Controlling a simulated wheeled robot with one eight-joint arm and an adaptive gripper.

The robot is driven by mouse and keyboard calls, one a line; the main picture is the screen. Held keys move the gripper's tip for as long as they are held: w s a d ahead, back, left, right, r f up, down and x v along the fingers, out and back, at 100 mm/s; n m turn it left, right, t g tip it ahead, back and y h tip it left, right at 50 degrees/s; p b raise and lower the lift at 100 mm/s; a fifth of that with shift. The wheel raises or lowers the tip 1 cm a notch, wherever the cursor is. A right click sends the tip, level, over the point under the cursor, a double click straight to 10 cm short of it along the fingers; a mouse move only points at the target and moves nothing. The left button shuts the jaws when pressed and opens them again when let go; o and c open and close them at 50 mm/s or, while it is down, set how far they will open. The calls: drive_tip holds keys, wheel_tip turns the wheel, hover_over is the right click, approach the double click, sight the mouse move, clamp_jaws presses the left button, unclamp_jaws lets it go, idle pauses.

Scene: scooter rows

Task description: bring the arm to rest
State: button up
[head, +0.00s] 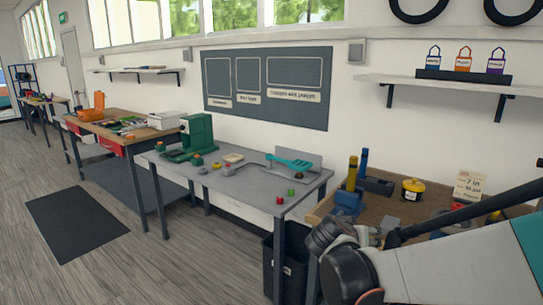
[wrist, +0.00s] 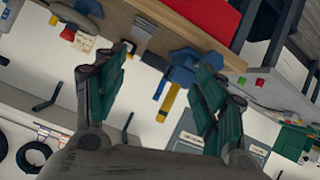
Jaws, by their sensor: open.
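My gripper (wrist: 165,62) shows in the wrist view with its two dark green finger pads spread wide apart and nothing held between them. The wrist picture is turned over, with the wall shelf low in it. A blue tool with a yellow upright part (wrist: 167,104) shows beyond the gap, apart from the fingers. In the head view my arm reaches in from the lower right, its grey end (head: 332,234) in front of the near wooden bench; the fingertips cannot be made out there.
The wooden bench (head: 400,210) carries a blue tool (head: 348,201), a yellow pot (head: 412,190) and a small sign (head: 467,186). A grey table (head: 235,186) with a green machine (head: 197,132) stands left of it. A dark bin (head: 290,262) sits below. The floor at left is clear around a black mat (head: 75,220).

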drive_tip(key=s+a+n+g+y, duration=0.2)
drive_tip(key=s+y, duration=0.4)
drive_tip(key=s, duration=2)
drive_tip(key=shift+a+f+n+y+b, duration=0.15)
drive_tip(key=shift+n+y+b, duration=0.25)
drive_tip(key=shift+n, duration=0.4)
